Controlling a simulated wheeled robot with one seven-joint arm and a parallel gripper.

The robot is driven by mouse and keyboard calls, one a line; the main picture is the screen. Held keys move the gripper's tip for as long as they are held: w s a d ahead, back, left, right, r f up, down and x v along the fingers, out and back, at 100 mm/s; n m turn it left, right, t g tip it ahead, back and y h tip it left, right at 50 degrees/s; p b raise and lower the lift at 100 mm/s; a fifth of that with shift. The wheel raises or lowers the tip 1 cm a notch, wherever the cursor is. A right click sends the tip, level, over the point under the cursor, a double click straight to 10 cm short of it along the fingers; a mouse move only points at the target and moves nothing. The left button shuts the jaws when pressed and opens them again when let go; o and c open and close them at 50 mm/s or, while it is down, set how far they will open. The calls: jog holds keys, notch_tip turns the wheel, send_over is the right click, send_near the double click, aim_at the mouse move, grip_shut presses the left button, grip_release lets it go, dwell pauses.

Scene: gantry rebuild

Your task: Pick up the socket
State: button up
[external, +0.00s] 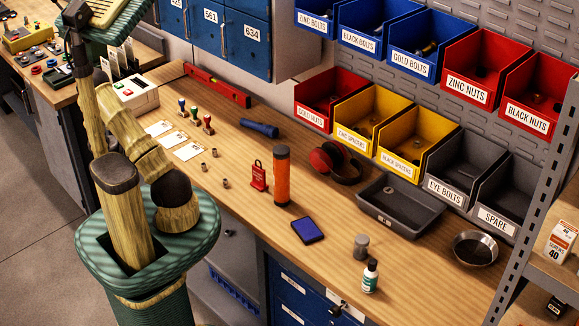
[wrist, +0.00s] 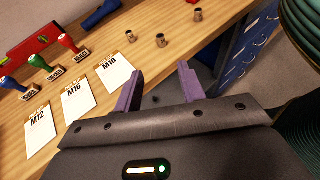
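Three small metal sockets stand on the wooden bench, apart from each other, near the label cards. In the external view one socket (external: 214,153) is farthest back, another socket (external: 204,167) is to its left, and a third socket (external: 225,183) is nearest the front edge. In the wrist view they show at the top: one socket (wrist: 131,36), one socket (wrist: 161,40) and one socket (wrist: 198,14). My gripper (wrist: 161,68) is open and empty, its two purple fingers apart near the bench's front edge, short of the sockets. I cannot make out the gripper in the external view.
Cards marked M12 (wrist: 40,132), M16 (wrist: 78,98) and M10 (wrist: 113,72) lie left of my fingers, with stamps (wrist: 68,42) behind. A red padlock tag (external: 259,176) and an orange cylinder (external: 282,176) stand right of the sockets. Blue drawers (wrist: 245,50) are below the bench.

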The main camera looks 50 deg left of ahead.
jog(key=shift+w, duration=0.1)
jog(key=p, duration=0.3)
send_near(204, 170)
jog(key=w, duration=0.1)
jog(key=w+d, duration=0.1)
jog(key=w, duration=0.2)
jog(key=shift+w+d+f, duration=0.15)
jog(key=shift+d, duration=0.2)
jog(key=shift+d, duration=0.1)
jog(key=shift+w+d, duration=0.2)
jog(key=shift+w, duration=0.1)
jog(key=p+x, duration=0.2)
jog(key=x, duration=0.1)
jog(key=shift+w+d, duration=0.2)
jog(key=shift+w+d+f, duration=0.2)
jog(key=shift+w+f, duration=0.05)
jog(key=shift+w, duration=0.05)
